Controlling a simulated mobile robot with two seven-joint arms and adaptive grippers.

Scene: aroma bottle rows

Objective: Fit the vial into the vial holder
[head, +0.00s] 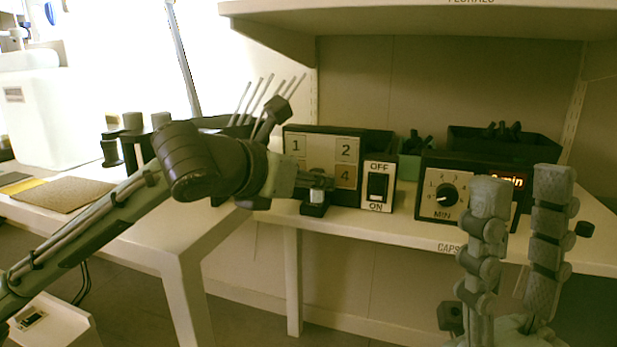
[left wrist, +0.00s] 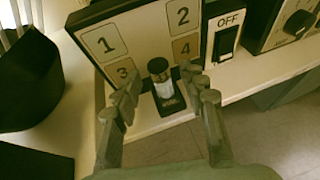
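A small vial (left wrist: 162,80) with a dark cap and pale body shows upright in the left wrist view, at a small black holder (left wrist: 171,104) in front of the numbered panel. In the head view the vial (head: 317,195) is partly covered by my left gripper (head: 312,186), above the black holder (head: 314,210). My left gripper (left wrist: 160,83) has its fingers apart on either side of the vial, with visible gaps. How deep the vial sits in the holder is unclear. My right gripper (head: 519,190) is open and empty at the lower right.
The panel (head: 318,150) numbered 1 to 4 stands right behind the vial. An OFF/ON switch (head: 378,187) and a timer box (head: 440,195) with a dial stand to its right. A dark bin (left wrist: 25,85) with pale sticks is to the left. The shelf's front edge is close.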

